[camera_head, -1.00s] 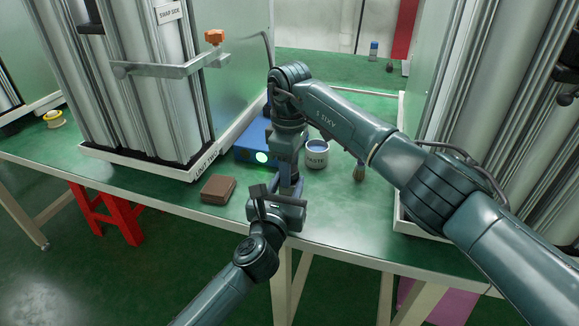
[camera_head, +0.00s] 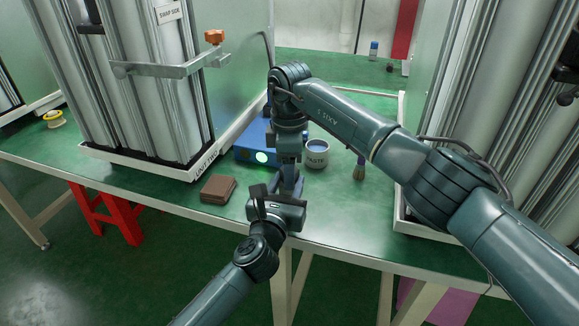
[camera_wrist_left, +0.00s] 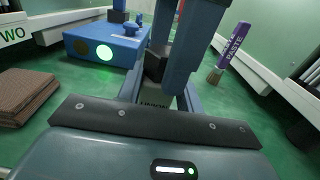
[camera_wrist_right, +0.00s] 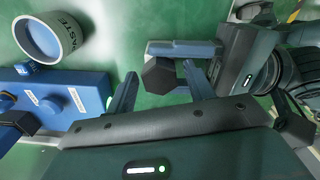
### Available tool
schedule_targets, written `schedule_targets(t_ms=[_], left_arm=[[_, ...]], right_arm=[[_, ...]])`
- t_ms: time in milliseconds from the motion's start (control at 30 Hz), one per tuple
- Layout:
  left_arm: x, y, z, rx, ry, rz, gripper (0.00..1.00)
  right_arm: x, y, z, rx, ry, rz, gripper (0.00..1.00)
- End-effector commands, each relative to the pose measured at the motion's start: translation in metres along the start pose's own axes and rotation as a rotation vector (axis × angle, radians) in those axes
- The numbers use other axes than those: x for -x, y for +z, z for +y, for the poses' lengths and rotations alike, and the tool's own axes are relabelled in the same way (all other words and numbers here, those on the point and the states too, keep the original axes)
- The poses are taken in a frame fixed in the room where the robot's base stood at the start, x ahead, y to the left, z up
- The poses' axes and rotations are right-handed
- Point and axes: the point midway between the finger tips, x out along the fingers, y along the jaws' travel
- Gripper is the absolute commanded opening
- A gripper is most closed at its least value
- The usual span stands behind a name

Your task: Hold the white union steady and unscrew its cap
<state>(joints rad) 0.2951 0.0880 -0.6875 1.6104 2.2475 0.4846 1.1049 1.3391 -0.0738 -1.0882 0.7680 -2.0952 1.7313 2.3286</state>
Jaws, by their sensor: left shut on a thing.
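The white union (camera_wrist_left: 158,103) shows in the left wrist view as a small pale lettered patch, mostly hidden by the fingers. Its dark hexagonal cap (camera_wrist_right: 158,76) shows in the right wrist view. My left gripper (camera_head: 286,194) is shut on the union, near the table's front edge. My right gripper (camera_wrist_right: 160,82) points down from above; its fingers stand open on either side of the cap, with gaps showing between fingers and cap. In the head view both grippers hide the union and cap.
A blue box (camera_head: 250,146) with a lit green disc stands just behind the grippers. A brown block (camera_head: 217,189) lies on the left. Tall column units flank both sides.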

Motion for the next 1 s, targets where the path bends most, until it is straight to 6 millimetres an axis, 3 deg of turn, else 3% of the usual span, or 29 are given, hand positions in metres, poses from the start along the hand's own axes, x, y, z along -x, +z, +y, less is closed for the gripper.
schedule_targets(t_ms=[367,700,933,967,1000], left_arm=[[0.000,0.000,0.000,0.000,0.000,0.001,0.00],[0.000,0.000,0.000,0.000,0.000,0.001,0.00],[0.000,0.000,0.000,0.000,0.000,0.001,0.00],[0.000,0.000,0.000,0.000,0.000,0.001,0.36],[0.000,0.000,0.000,0.000,0.000,0.001,0.40]], right_arm=[[0.003,0.000,0.000,-0.001,0.001,0.000,0.60],[0.042,0.000,0.001,-0.001,0.003,0.000,0.60],[0.045,0.000,0.000,-0.001,0.000,0.000,0.60],[0.045,0.000,0.000,-0.001,0.000,0.000,0.60],[0.045,0.000,0.000,-0.001,0.000,0.000,0.60]])
